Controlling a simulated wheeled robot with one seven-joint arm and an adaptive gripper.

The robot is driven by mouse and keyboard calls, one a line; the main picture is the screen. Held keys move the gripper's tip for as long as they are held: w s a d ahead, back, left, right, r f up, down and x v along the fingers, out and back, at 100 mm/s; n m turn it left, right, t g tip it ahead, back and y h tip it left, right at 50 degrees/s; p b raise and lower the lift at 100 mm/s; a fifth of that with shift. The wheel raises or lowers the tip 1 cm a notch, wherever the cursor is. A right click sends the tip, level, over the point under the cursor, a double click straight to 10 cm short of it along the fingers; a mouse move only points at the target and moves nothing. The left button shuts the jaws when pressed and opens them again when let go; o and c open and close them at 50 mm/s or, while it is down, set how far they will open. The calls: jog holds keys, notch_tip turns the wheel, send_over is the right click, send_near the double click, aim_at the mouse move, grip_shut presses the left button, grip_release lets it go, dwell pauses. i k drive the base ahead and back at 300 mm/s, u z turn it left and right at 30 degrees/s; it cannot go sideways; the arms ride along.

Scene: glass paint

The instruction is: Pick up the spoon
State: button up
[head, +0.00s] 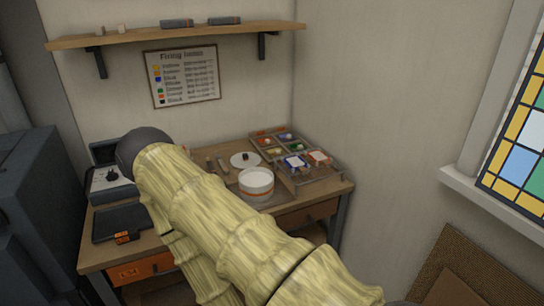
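I cannot make out a spoon for certain in the head view. Small brownish pieces (217,166) lie on the wooden workbench (180,158) left of a white disc, too small to identify. My arm in its pale yellow sleeve crosses the middle of the view and hides part of the bench. My gripper does not show, so I cannot see whether it holds anything.
A white pot with an orange band (256,185) stands beside the white disc (241,160). A compartment tray (262,148) and a blue-marked container (296,162) are at right. A knobbed device (109,184) and black tray (118,222) are at left. A shelf (190,34) hangs above.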

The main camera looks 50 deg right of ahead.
aim_at(223, 168)
jog(key=z, duration=0.9)
jog(key=i, duration=0.25)
